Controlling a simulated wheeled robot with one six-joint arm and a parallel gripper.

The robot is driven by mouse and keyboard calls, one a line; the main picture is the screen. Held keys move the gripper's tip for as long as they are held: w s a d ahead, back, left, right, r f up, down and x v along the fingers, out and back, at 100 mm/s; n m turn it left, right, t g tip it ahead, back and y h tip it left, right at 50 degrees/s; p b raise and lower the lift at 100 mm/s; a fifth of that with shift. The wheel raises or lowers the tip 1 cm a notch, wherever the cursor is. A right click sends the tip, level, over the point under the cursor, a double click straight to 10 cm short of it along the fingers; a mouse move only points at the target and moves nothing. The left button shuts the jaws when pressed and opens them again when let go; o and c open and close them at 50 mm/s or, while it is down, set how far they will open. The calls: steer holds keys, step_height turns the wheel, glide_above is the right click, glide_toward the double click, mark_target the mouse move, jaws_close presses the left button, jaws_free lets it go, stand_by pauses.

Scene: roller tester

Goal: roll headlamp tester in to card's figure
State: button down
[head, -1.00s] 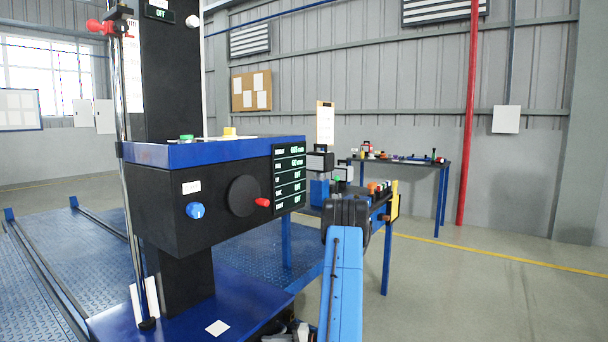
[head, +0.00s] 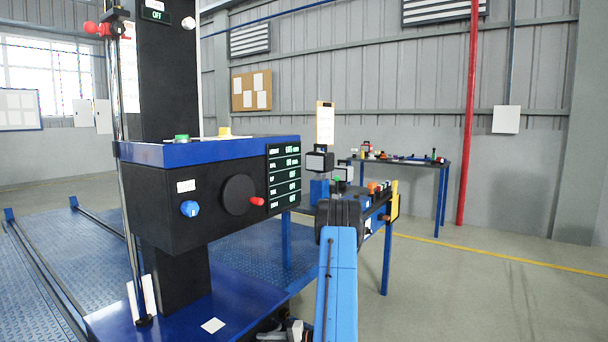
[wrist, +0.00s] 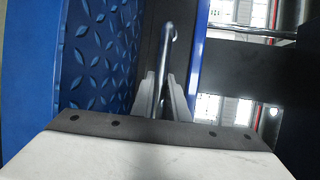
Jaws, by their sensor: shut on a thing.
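The headlamp tester (head: 205,205) is a black box with a blue top on a black column, standing on a blue base (head: 245,300). Its front has a blue knob (head: 189,208), a dark handwheel (head: 238,195) with a red grip, and a lit display (head: 284,177) whose small figures I cannot read surely. A white card on a stand (head: 325,122) shows behind it; its writing is too small to read. My gripper (wrist: 160,82) is shut on a shiny metal bar handle (wrist: 169,45). In the head view my gripper is low by the base, mostly out of frame.
Rails (head: 48,265) and blue tread plate lie at left. A blue-legged bench (head: 386,260) with several items stands close behind my arm. Another table (head: 445,190) is by the wall near a red pipe (head: 468,120). Floor at right is clear.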

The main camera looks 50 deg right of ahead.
steer(key=shift+w, duration=0.75)
steer(key=c, duration=1.4)
jaws_free()
steer(key=shift+s, duration=0.15)
steer(key=shift+v, duration=2.9)
